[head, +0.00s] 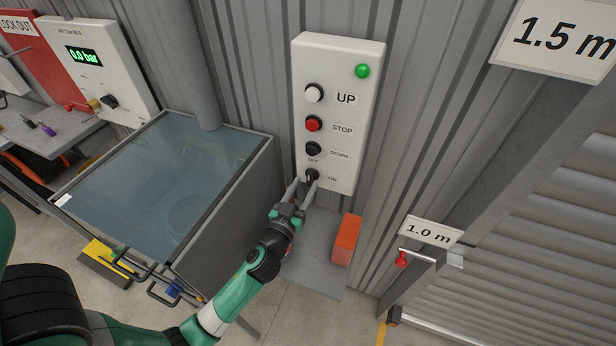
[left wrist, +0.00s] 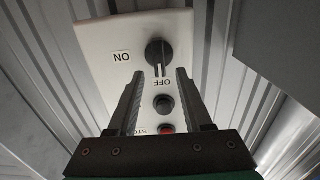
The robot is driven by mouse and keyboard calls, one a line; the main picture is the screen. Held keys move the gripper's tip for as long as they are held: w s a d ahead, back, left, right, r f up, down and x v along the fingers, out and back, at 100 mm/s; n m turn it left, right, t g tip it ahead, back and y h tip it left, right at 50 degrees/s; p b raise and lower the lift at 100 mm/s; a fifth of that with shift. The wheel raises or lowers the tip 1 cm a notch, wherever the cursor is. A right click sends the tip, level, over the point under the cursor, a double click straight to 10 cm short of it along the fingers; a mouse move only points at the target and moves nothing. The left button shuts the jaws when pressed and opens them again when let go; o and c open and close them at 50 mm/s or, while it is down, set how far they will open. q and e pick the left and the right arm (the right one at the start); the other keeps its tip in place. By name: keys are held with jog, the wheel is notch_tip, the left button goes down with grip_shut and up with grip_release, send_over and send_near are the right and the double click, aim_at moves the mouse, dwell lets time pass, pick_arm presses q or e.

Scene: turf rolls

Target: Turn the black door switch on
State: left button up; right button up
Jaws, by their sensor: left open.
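The black door switch (head: 312,175) is the lowest control on the white panel (head: 340,60), between the labels OFF and ON. In the left wrist view, which shows the panel upside down, the round black knob (left wrist: 159,50) has its pale marker line toward the OFF label. My left gripper (head: 303,184) is at the switch in the head view. In the left wrist view its open fingers (left wrist: 160,73) frame the OFF label, with their tips near the knob's lower edge. Nothing is held between them. Whether they touch the knob cannot be told. My right gripper is not in view.
Above the switch are the DOWN button (head: 313,149), red STOP button (head: 313,123), white UP button (head: 314,93) and green lamp (head: 362,71). An orange block (head: 346,240) stands on a grey shelf (head: 315,265) below. A glass-topped cabinet (head: 165,175) is at left.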

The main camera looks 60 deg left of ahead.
aim_at(309, 179)
pick_arm(q)
jog(key=x, duration=0.3)
jog(key=shift+w+a, duration=0.2)
grip_shut()
